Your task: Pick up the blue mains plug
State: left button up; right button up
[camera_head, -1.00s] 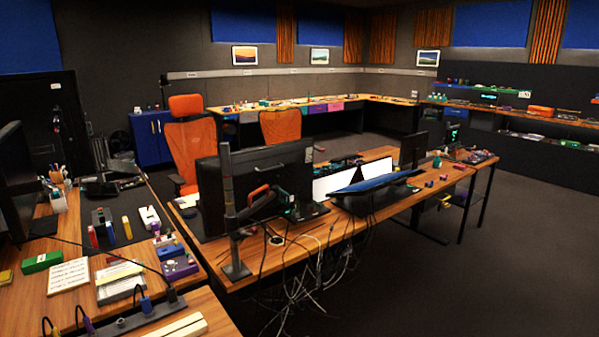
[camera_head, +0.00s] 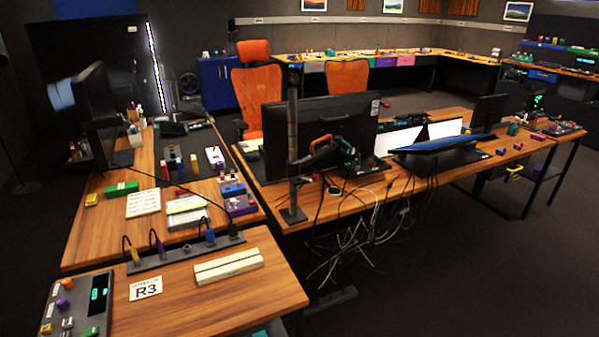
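The blue mains plug (camera_head: 210,236) stands upright in a dark power strip (camera_head: 185,253) on the wooden desk at the lower left. A thin dark cable rises from its top. A purple plug (camera_head: 160,246), a yellow plug (camera_head: 135,256) and a dark plug (camera_head: 234,231) stand in the same strip. Neither of my grippers is in view.
A cream block (camera_head: 229,266) and a white R3 card (camera_head: 145,288) lie in front of the strip. A control panel (camera_head: 75,308) with coloured knobs is at the lower left. Bare wood is at the right front.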

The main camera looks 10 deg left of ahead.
aim_at(210, 237)
jog(key=u, duration=1.5)
jog(key=i, duration=0.05)
